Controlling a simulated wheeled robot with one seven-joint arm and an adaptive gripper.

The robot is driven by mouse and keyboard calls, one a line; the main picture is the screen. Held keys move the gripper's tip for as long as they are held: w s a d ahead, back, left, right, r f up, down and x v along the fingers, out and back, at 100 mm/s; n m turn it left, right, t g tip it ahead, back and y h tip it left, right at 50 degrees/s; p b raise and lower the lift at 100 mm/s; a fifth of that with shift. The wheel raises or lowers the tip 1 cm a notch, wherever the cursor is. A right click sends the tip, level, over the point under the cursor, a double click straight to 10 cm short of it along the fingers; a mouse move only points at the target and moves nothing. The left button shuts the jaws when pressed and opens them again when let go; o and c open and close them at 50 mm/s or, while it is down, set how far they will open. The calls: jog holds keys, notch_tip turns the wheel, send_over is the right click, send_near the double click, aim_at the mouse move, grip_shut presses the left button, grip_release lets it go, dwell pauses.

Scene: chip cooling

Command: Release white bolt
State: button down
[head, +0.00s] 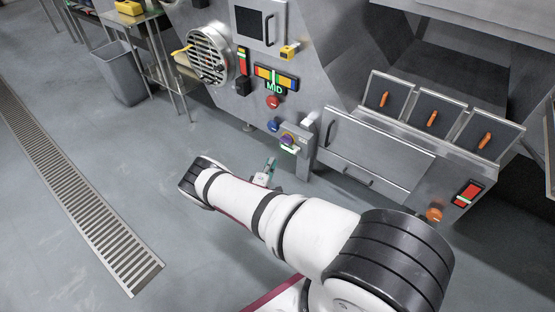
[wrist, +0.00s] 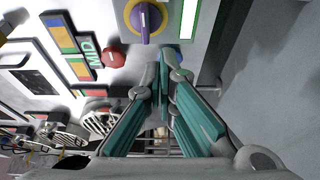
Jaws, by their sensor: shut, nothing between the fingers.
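A small white piece (head: 310,118), possibly the white bolt, shows on the machine's front at the top of a grey upright housing (head: 304,150). It is too small to make out its form. I cannot pick it out in the wrist view. My gripper (head: 269,168) is in front of the machine, below and left of that piece and apart from it. In the wrist view my gripper (wrist: 165,68) has its teal fingers converging, shut and empty, pointing at the panel below the purple knob (wrist: 145,18).
Around it are a red button (head: 272,102), a blue button (head: 273,125) and a lit MID display (head: 275,78). A long drawer front (head: 375,160) and several orange-handled flaps (head: 432,118) lie to the right.

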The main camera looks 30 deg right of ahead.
aim_at(294, 153)
jog(key=w+d+b, duration=0.2)
jog(key=d+b, duration=0.2)
jog(key=d, duration=0.4)
jog(key=shift+d+b, duration=0.2)
jog(key=shift+b, duration=0.2)
jog(key=shift+s, duration=0.1)
jog(key=s+p, duration=0.1)
jog(key=s+d+p, duration=0.1)
jog(key=shift+s+r, duration=0.15)
jog(key=shift+s, duration=0.25)
jog(key=shift+s+d, duration=0.15)
jog(key=shift+s, duration=0.2)
